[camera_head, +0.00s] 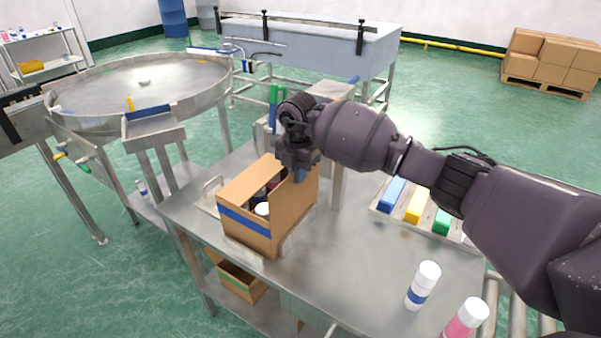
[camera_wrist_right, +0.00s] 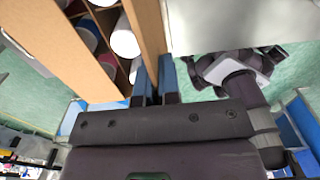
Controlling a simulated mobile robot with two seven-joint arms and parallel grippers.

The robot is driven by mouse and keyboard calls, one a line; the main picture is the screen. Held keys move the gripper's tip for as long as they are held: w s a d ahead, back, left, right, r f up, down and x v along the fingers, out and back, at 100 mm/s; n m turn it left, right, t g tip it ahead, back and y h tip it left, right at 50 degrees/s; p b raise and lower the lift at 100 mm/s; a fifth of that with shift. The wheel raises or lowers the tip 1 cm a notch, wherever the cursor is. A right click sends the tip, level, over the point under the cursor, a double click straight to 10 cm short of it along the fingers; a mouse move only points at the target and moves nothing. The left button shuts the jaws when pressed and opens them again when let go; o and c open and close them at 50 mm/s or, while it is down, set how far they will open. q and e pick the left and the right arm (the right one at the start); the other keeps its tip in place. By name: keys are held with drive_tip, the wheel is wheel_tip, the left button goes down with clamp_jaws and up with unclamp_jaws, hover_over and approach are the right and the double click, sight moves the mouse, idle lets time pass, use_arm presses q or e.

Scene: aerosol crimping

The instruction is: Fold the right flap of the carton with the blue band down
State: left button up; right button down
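The brown carton (camera_head: 292,222) with the blue band (camera_head: 244,221) stands on the steel table, its top open. Several capped cans show inside, one with a white cap (camera_head: 262,209). Cardboard stands up along its right side, and the carton also shows in the wrist view (camera_wrist_right: 147,25). My right gripper (camera_head: 300,174) points down at the carton's right upper edge. In the wrist view its two blue fingers (camera_wrist_right: 156,85) are close together with a narrow gap, right at the end of the cardboard. My left gripper is not in view.
On the table (camera_head: 345,265) stand a white can with a blue band (camera_head: 422,285) and a pink can with a white cap (camera_head: 465,318) at the front right. A tray holds blue, yellow and green blocks (camera_head: 416,204). A steel post (camera_head: 338,188) rises just right of the carton.

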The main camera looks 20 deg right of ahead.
idle(0.4)
drive_tip(key=c, duration=1.3)
unclamp_jaws()
drive_tip(key=shift+r, duration=0.1)
wheel_tip(320, 180, up, 11)
drive_tip(key=shift+f, duration=0.2)
